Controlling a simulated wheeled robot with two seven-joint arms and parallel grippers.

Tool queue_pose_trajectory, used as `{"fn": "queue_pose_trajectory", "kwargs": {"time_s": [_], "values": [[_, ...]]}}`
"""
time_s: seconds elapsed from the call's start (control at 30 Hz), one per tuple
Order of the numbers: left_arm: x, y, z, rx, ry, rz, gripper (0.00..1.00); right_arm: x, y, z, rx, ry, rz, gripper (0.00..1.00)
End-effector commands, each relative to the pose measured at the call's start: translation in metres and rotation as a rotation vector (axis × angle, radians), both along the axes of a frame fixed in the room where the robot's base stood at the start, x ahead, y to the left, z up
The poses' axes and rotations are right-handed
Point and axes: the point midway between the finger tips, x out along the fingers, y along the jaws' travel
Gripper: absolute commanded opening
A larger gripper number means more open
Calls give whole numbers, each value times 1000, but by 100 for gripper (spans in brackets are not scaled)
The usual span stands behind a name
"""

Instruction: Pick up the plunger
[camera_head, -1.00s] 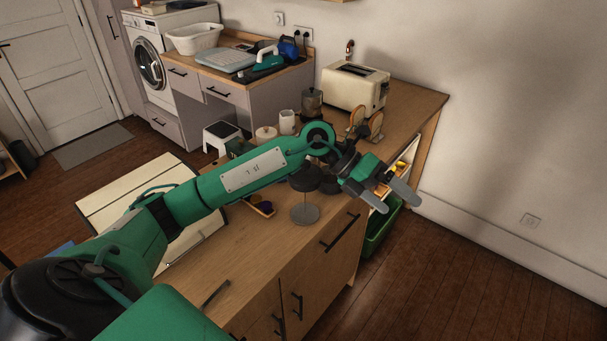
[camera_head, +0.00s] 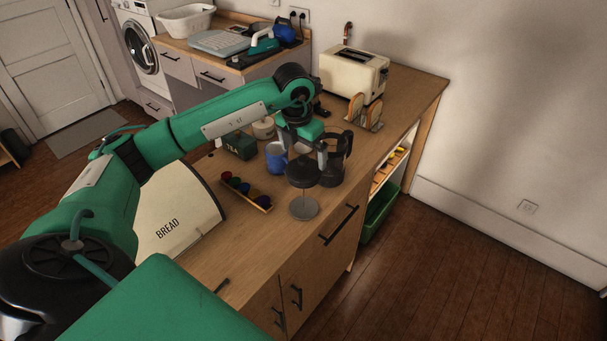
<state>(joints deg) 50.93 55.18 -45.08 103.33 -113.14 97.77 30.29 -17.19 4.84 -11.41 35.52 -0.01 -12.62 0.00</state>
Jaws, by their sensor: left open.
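The plunger (camera_head: 303,173) stands upright on the wooden counter, with a dark domed lid on top and a grey round disc at the bottom. The dark coffee press pot (camera_head: 338,158) with a handle stands just behind it to the right. My left gripper (camera_head: 307,157) points down with its fingers apart, above and just behind the plunger's lid. Nothing shows held between the fingers. I cannot tell whether a finger touches the lid or the pot. My right gripper is not in view.
A blue mug (camera_head: 276,157), a tea box (camera_head: 238,146) and a tray of coloured pods (camera_head: 262,204) stand left of the plunger. A bread box (camera_head: 172,215) is further left. A toaster (camera_head: 350,80) is behind. The counter in front is clear.

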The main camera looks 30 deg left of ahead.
Motion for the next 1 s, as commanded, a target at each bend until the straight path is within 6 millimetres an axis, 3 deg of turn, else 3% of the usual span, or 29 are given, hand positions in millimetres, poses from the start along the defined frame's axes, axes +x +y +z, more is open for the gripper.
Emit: {"fn": "queue_pose_trajectory", "kwargs": {"time_s": [0.27, 0.6, 0.87, 0.9, 1.0], "values": [[0, -1, -17, -1, 1, -1, 100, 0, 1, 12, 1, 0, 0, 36], [0, -4, -59, -2, 1, 0, 100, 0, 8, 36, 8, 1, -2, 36], [0, -4, -65, -2, -1, -1, 100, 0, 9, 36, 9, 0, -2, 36], [1, -4, -65, -2, -1, -1, 98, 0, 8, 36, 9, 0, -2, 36], [1, -4, -65, -2, -1, -1, 78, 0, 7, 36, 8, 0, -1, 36]]}}
